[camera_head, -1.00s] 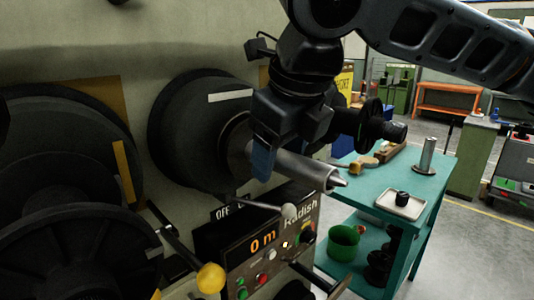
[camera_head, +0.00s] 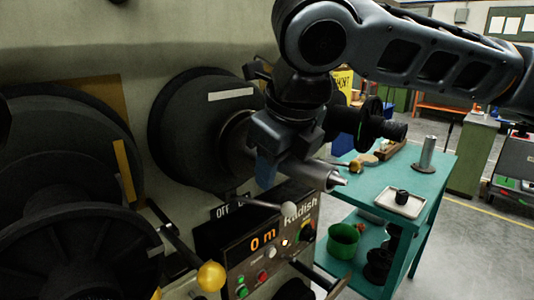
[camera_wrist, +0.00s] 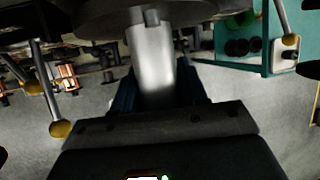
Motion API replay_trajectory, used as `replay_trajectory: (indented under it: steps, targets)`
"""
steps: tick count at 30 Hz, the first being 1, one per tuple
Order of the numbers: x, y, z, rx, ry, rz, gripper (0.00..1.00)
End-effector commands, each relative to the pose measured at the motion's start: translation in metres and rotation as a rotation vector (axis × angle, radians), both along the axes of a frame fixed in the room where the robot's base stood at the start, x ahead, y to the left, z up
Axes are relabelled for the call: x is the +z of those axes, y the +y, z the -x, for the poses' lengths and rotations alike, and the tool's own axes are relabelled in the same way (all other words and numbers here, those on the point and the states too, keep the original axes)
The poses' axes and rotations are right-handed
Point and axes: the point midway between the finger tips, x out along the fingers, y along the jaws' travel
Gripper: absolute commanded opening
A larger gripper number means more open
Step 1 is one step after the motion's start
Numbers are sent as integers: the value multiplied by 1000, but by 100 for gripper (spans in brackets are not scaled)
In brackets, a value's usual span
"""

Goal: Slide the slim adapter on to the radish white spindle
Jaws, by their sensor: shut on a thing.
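The slim adapter (camera_head: 310,174) looks like a pale metal sleeve. It lies around the radish white spindle, whose narrow tip (camera_head: 342,182) pokes out past the sleeve's right end. My gripper (camera_head: 268,168) is shut on the adapter near its inner end, close to the dark round hub (camera_head: 200,130). In the wrist view the metal sleeve (camera_wrist: 152,60) runs between my blue fingers (camera_wrist: 160,97). The adapter's inner end is hidden behind my gripper, so I cannot tell whether it touches the hub.
The Radish panel (camera_head: 265,250) lies below, with levers and a yellow knob (camera_head: 211,276). Large black reels (camera_head: 70,190) fill the left. A teal table (camera_head: 428,190) at right bears a tray (camera_head: 399,207), a small black cup and an upright metal cylinder (camera_head: 427,156).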

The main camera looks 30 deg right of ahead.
Motion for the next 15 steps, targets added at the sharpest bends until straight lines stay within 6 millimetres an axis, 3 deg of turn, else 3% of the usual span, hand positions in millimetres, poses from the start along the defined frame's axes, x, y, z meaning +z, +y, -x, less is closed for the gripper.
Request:
replay_trajectory:
  steps: [9,15]
  targets:
    - [0,0,0,0,0,0,1]
    - [1,0,0,0,-1,0,0]
